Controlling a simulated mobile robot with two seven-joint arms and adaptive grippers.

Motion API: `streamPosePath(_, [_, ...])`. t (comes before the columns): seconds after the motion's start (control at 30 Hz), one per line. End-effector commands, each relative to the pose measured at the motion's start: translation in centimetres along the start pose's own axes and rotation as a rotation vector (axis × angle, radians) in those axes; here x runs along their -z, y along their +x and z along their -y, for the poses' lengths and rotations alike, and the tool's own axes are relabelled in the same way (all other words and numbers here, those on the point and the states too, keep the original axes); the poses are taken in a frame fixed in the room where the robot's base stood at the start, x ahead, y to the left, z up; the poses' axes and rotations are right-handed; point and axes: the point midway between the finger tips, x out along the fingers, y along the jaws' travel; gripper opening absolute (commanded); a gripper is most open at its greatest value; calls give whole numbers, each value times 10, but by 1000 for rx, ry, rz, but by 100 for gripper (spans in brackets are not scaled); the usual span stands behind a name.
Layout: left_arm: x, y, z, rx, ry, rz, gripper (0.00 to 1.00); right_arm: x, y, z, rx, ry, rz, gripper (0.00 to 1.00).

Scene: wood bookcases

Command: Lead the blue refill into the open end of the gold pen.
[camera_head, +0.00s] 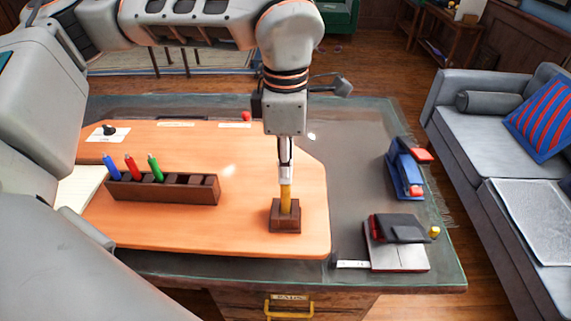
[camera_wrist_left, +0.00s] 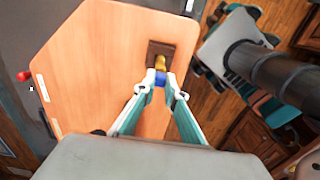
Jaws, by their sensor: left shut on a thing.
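The gold pen (camera_head: 286,199) stands upright in a small brown block (camera_head: 285,217) on the orange board. It also shows in the left wrist view (camera_wrist_left: 161,62), just beyond my fingertips. My left gripper (camera_head: 286,175) points straight down above the pen, its tips close to the pen's top. In the left wrist view my left gripper (camera_wrist_left: 160,82) is shut on a small blue piece, the blue refill (camera_wrist_left: 160,77), in line with the pen. The refill's lower end is hidden, so I cannot tell whether it is inside the pen. My right gripper is not in view.
A brown rack (camera_head: 165,188) holds blue, red and green sticks left of the pen block. A blue stapler-like object (camera_head: 404,172) and a black-and-white box (camera_head: 398,245) stand on the desk at right. The board around the block is clear.

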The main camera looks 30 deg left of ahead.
Motion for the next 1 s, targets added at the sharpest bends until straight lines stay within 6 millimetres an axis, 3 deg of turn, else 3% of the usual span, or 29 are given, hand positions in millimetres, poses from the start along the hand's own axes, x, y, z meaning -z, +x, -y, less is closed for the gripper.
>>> streamPosePath(0.67, [0,4,0,0,0,0,2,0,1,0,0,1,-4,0])
streamPosePath(0.7, [0,4,0,0,0,0,16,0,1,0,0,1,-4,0])
streamPosePath(0.77, [0,4,0,0,0,0,31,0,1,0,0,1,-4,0])
streamPosePath(1.0, [0,4,0,0,0,0,31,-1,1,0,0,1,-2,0])
